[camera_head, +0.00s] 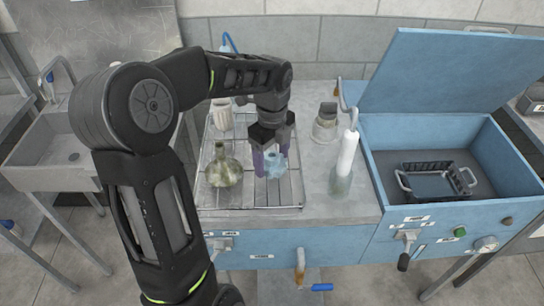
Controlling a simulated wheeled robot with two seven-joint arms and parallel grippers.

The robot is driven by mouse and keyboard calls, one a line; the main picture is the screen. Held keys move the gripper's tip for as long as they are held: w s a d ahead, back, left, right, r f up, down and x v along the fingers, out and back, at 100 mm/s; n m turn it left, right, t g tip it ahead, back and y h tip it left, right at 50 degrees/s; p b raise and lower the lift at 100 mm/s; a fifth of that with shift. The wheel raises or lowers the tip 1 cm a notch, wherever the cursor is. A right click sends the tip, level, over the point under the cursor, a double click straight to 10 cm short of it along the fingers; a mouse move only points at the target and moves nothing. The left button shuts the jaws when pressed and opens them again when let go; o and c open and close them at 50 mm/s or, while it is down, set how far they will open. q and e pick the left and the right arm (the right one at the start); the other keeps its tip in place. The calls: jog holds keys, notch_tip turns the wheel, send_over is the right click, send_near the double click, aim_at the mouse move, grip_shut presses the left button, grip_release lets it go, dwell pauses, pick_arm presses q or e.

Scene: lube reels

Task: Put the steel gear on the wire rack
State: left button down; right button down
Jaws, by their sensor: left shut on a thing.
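The wire rack (288,196) lies flat on the grey counter, left of the blue machine. My left gripper (271,160) points down over the right part of the rack. It is shut on a small pale blue thing (275,168) between its fingers. The fingers hide part of this thing, and I cannot tell for sure whether it is the steel gear. I also cannot tell whether it touches the rack. No other thing in view is clearly a steel gear. My right gripper is not in view.
A greenish round flask (224,170) and a white ribbed item (221,115) stand on the left of the rack. A glass jar (326,124) and a white-topped bottle (344,165) stand right of it. The blue machine's lid (450,72) is open, with a dark basket (436,182) inside.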

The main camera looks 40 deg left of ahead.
aim_at(272, 155)
pick_arm(q)
jog(key=shift+f, duration=0.1)
jog(key=shift+c, duration=0.7)
grip_release()
notch_tip(272, 155, up, 12)
jog(key=shift+r+p, duration=0.2)
jog(key=shift+p, duration=0.25)
